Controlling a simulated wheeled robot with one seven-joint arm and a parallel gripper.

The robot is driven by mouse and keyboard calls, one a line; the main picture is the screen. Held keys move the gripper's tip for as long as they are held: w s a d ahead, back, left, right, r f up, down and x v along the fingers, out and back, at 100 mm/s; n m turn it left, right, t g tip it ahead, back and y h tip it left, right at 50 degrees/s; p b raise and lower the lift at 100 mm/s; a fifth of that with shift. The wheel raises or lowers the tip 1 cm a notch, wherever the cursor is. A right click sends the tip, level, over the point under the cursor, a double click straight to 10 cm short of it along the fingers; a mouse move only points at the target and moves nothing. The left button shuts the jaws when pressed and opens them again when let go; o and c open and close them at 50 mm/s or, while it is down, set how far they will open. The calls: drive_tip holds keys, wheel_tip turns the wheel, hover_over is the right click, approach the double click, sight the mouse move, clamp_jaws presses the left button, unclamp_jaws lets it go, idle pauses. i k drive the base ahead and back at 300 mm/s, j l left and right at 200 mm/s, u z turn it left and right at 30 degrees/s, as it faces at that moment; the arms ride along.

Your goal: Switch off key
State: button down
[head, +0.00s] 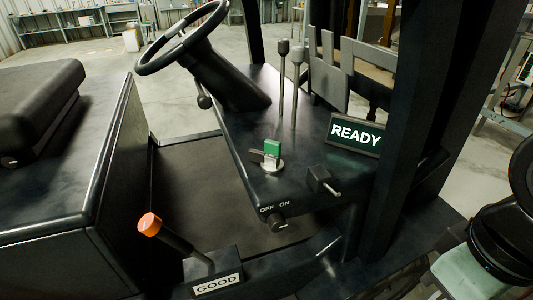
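A green-headed piece (272,149) stands on a round metal base on the dark forklift console. A black round switch (278,222) sits on the console's front face, just under the white "OFF ON" lettering (274,207). I cannot tell for sure which of these is the key, and the exact setting of the switch is too small to read. A lit sign reading "READY" (356,134) is at the console's right. Black parts of my arm show at the right edge; my gripper's fingers are not in view.
Two upright levers (290,85) and a steering wheel (184,37) rise behind the console. A small black lever (322,181) juts out right of the green piece. An orange-tipped lever (150,224) stands by a "GOOD" label (217,283). A dark post (420,110) stands between console and my arm.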

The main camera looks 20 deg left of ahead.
sight(271, 165)
drive_tip(key=k+j, duration=0.2)
drive_tip(key=j, duration=0.25)
drive_tip(key=k+j+z, duration=0.1)
drive_tip(key=j, duration=0.35)
drive_tip(key=k+j, duration=0.35)
drive_tip(key=k+j+z, duration=0.1)
drive_tip(key=j, duration=0.4)
drive_tip(key=k+j, duration=0.35)
drive_tip(key=k+j+u, duration=0.1)
drive_tip(key=i+l+u, duration=0.15)
drive_tip(key=u, duration=0.2)
drive_tip(key=l+u, duration=0.3)
drive_tip(key=i+l, duration=0.05)
